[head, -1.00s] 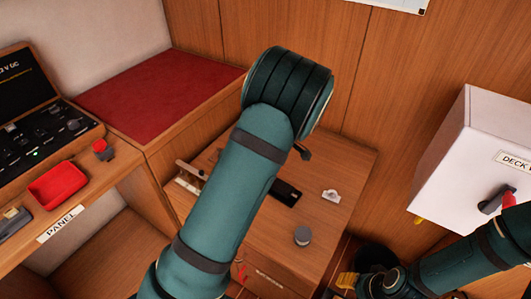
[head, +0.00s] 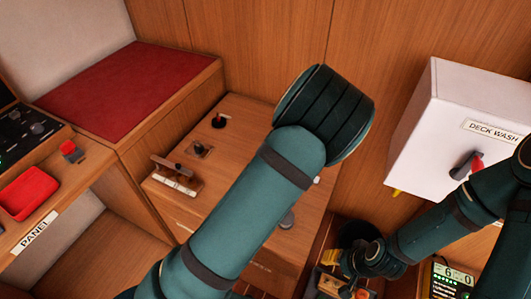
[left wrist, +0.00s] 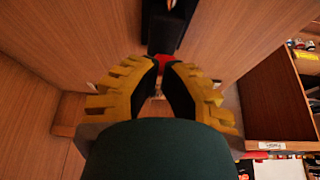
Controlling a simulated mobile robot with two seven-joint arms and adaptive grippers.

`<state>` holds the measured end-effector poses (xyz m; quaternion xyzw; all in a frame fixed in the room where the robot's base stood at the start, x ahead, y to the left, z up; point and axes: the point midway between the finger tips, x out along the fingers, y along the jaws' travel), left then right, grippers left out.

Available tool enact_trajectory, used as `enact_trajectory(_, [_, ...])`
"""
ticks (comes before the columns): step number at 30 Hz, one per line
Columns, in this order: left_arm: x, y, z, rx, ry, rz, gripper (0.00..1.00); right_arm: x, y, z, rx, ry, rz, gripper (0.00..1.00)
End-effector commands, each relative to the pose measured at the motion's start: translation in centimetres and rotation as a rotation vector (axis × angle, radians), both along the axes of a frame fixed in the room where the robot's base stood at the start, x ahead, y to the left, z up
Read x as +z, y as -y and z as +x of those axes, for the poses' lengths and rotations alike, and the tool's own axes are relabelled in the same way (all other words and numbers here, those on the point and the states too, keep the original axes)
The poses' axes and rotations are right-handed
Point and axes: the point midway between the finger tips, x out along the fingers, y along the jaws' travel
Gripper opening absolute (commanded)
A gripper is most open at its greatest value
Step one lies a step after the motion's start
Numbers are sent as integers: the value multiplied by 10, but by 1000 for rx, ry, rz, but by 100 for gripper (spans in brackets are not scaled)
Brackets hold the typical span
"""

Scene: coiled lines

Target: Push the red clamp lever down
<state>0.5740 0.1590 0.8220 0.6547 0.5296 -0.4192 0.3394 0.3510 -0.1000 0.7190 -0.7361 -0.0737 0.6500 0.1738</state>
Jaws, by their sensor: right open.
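A small red part (left wrist: 165,62) shows in the left wrist view at the tips of my left gripper (left wrist: 160,68), below a dark upright bar. I cannot tell whether it is the clamp lever or whether the tips touch it. The yellow ribbed fingers come close together at their tips; I cannot tell if they are shut. In the head view my left arm crosses the middle and its gripper is hidden. My right gripper (head: 343,276), yellow-tipped and open, is low at right of centre, apart from the wooden cabinet (head: 250,110).
A white DECK WASH box (head: 440,110) with a red-handled lever (head: 476,163) is on the right wall. The cabinet top bears a red-topped knob (head: 218,121) and a wooden fitting (head: 175,172). A red tray (head: 28,192) stands on the left panel ledge.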

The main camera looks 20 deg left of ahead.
Motion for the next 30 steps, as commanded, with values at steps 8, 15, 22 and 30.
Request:
enact_trajectory(8, [-21,16,-3,-1,0,1,0,-8,0,1,0,4,-1,47])
enact_trajectory(15, [-20,16,-3,0,0,0,0,-7,0,2,0,4,-1,47])
enact_trajectory(22, [-14,16,-3,0,0,0,0,-2,0,1,-1,4,0,47])
enact_trajectory(30, [-4,16,-3,0,-1,-1,0,5,0,1,0,4,-1,47])
